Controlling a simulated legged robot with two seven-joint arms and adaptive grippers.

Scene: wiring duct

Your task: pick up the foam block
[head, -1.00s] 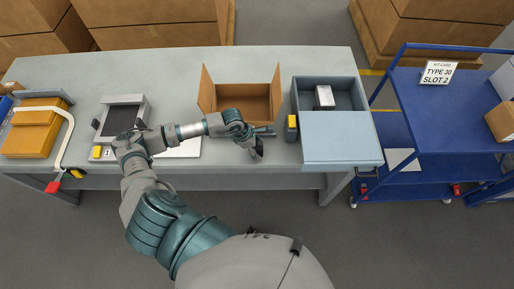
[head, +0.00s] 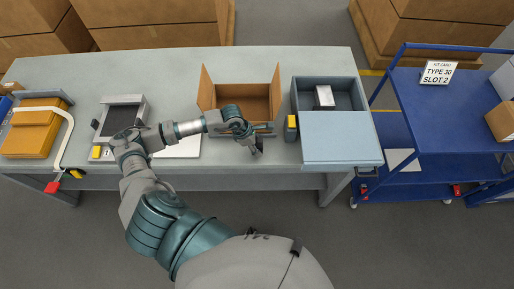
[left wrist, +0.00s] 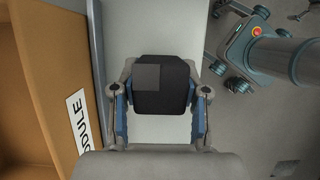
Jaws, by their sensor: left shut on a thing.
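A dark, nearly black foam block (left wrist: 172,86) with a grey square patch shows in the left wrist view. It sits between the two blue-padded fingers of my left gripper (left wrist: 160,108), which is shut on it. In the head view my left gripper (head: 256,146) is over the front part of the bench, just in front of the open cardboard box (head: 240,112). The block cannot be made out clearly in the head view. I cannot tell how far it is above the bench. My right gripper is not in view.
A grey bin (head: 335,137) with a partial lid and a metal piece inside stands right of the box. A yellow-and-dark item (head: 291,127) stands beside it. A framed dark panel (head: 120,117) and orange case (head: 32,132) lie left. A blue cart (head: 440,110) stands right.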

